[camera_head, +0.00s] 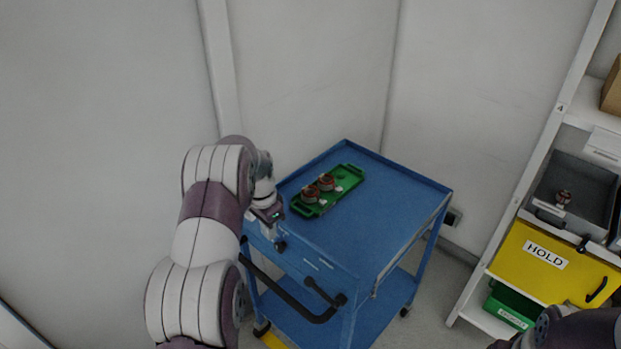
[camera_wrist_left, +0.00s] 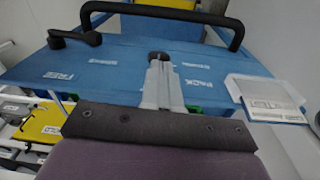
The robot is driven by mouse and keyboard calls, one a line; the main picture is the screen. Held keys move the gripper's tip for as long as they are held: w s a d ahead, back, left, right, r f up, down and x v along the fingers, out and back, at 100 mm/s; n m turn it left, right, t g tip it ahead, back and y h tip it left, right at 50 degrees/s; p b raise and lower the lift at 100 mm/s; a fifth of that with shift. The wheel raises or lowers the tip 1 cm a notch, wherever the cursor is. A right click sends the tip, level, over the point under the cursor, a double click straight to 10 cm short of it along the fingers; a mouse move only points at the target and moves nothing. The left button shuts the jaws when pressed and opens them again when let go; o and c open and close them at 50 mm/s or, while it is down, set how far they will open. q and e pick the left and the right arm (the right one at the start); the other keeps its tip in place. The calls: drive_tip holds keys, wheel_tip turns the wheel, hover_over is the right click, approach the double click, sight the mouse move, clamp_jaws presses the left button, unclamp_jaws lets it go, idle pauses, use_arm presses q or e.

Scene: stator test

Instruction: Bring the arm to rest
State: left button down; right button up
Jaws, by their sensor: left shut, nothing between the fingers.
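My left arm comes in from the left, and its gripper (camera_head: 280,245) is at the left side of the blue cart, just outside the edge of its top. The gripper is shut and empty. In the left wrist view the closed fingers (camera_wrist_left: 159,60) point at a blue face of the cart with white lettering. A green tray (camera_head: 343,190) lies on the cart top with two reddish-grey stators on it, one nearer (camera_head: 309,194) and one farther (camera_head: 326,182). The gripper is apart from the tray. My right gripper is not in view.
The blue cart (camera_head: 385,210) has a black handle (camera_head: 290,300) at its front. A shelf at the right holds a grey bin (camera_head: 575,185) with a part inside, a yellow HOLD bin (camera_head: 545,262) and a green bin (camera_head: 512,305). Most of the cart top is clear.

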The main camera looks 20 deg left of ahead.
use_arm(q)
drive_tip(key=s+d+r+n, duration=0.2)
drive_tip(key=s+d+r, duration=0.2)
drive_tip(key=s+d, duration=0.4)
drive_tip(key=s+d+r+n+t, duration=0.1)
drive_tip(key=s+d+r, duration=0.3)
drive_tip(key=s+d, duration=0.4)
drive_tip(key=s+n, duration=0.1)
drive_tip(key=s, duration=0.5)
drive_tip(key=shift+d+r+n, duration=0.25)
drive_tip(key=shift+d+n, duration=0.05)
drive_tip(key=shift+d, duration=0.05)
